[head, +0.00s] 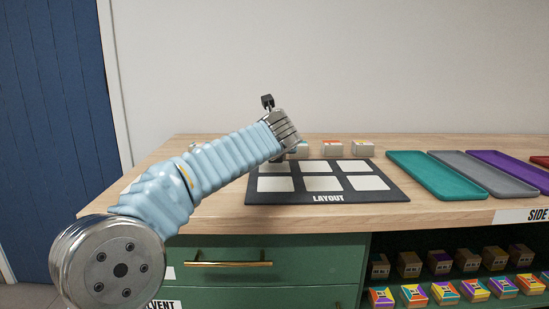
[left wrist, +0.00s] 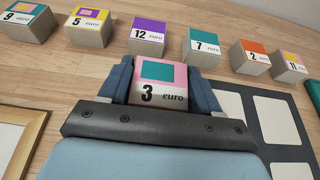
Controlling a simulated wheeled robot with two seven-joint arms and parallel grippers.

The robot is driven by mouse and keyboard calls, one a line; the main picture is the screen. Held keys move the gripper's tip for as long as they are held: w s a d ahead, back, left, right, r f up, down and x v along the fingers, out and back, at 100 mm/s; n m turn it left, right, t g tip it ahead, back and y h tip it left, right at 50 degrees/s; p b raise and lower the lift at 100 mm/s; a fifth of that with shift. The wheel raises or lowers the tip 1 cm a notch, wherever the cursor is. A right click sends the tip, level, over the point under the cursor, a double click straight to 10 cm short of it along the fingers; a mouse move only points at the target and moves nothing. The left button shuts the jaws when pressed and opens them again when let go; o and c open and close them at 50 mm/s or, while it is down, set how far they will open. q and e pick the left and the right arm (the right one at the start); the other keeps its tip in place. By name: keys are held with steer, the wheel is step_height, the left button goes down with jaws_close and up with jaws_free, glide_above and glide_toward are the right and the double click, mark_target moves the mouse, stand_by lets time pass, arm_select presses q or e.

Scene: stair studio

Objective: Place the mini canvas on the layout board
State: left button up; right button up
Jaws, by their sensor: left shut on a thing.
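My left gripper (left wrist: 160,82) is shut on a mini canvas (left wrist: 160,92), a small block with a pink and teal picture and a "3 euro" label. In the head view the wrist hides the fingers and the held block at the back left of the layout board. The layout board (head: 395,196) is a dark mat with pale squares in two rows of three, lying on the wooden counter. Its edge and some squares also show at the right of the left wrist view (left wrist: 258,147). I cannot tell whether the held canvas touches anything below. My right gripper is not in view.
A row of other priced canvases stands behind, among them a purple "12 euro" (left wrist: 147,38) and a teal "7 euro" (left wrist: 202,47). Teal (head: 437,176), grey (head: 490,174) and purple trays lie right of the board. A wooden frame (left wrist: 28,135) is at the left wrist view's left.

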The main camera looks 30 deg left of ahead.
arm_select(q)
step_height(320, 180, down, 2)
steer(key=shift+f, duration=0.2)
steer(key=shift+r, duration=0.1)
steer(key=o, duration=1)
steer(key=shift+o, duration=0.2)
steer(key=shift+r, duration=0.15)
steer(key=v, duration=1.2)
steer(key=shift+s, duration=0.1)
